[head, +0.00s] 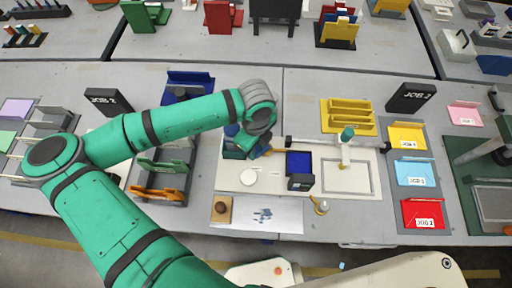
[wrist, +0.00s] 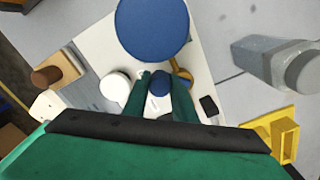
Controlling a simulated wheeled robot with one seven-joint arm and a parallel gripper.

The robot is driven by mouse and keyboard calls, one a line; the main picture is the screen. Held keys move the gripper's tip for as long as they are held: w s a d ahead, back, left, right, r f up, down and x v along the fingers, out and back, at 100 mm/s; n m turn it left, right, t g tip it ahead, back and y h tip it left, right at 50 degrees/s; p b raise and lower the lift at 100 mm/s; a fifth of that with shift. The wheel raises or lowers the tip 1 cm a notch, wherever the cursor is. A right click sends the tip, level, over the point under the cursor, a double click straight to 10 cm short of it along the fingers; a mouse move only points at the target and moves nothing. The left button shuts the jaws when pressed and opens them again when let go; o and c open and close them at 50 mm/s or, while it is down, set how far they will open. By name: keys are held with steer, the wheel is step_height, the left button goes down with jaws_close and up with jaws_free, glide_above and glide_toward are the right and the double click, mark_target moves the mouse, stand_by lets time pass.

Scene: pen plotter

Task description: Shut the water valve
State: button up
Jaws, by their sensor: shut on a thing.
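My gripper (wrist: 160,98) points down over the white plotter board. Its two green fingers are closed around a small round blue knob (wrist: 158,84), which looks like the water valve's handle. A large blue disc (wrist: 152,28) stands close to the camera beyond the fingers in the wrist view; I cannot tell whether it belongs to the valve. In the head view my gripper (head: 250,140) is at the board's back left, and my wrist hides most of the valve. The knob's turned position cannot be told.
A white round disc (head: 249,177) lies in front of my gripper. A dark blue tray (head: 299,163), a black block (head: 301,182) and a green-topped post (head: 346,135) stand to the right. A yellow rack (head: 348,116) is behind. The metal plate (head: 285,222) in front is mostly clear.

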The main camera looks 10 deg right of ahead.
steer(key=o, duration=1)
steer(key=shift+o, duration=0.2)
steer(key=shift+r, duration=0.1)
step_height(320, 180, up, 11)
steer(key=shift+f, duration=0.2)
